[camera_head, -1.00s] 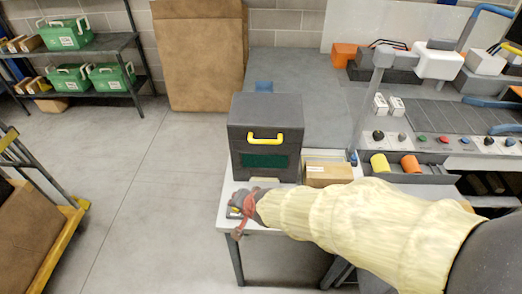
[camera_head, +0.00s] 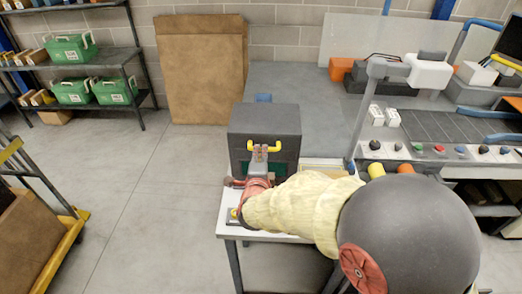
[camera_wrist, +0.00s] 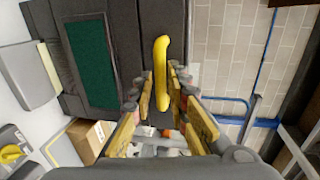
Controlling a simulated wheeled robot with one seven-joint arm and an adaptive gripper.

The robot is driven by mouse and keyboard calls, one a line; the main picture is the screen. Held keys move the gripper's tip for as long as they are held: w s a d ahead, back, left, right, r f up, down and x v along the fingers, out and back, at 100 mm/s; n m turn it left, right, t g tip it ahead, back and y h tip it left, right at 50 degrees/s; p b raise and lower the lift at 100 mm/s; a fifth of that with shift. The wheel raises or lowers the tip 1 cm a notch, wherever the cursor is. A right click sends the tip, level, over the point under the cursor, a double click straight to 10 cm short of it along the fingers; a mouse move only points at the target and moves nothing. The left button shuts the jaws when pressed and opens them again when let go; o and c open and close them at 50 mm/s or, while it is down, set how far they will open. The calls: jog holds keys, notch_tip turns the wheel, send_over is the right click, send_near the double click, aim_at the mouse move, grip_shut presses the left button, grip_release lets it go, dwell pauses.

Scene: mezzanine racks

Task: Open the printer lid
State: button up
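The printer (camera_head: 264,120) is a dark grey box on a small white table. A yellow handle (camera_head: 289,145) is on the upper front of its lid, above a dark green panel, which also shows in the wrist view (camera_wrist: 92,62). My gripper (camera_head: 261,153) is at the front of the printer, over the middle of the handle. In the wrist view my gripper's fingers (camera_wrist: 160,85) stand apart on either side of the yellow handle (camera_wrist: 161,52). I cannot tell whether they touch it. The lid looks closed.
The white table (camera_head: 232,231) has little free room. A cardboard box (camera_wrist: 90,137) stands beside the printer. A workbench with knobs (camera_head: 440,150) is at the right. A yellow cart (camera_head: 62,243) is at the left, with open floor between.

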aim_at(265, 129)
jog(key=shift+x, duration=1.7)
jog(key=shift+c, duration=0.5)
grip_shut()
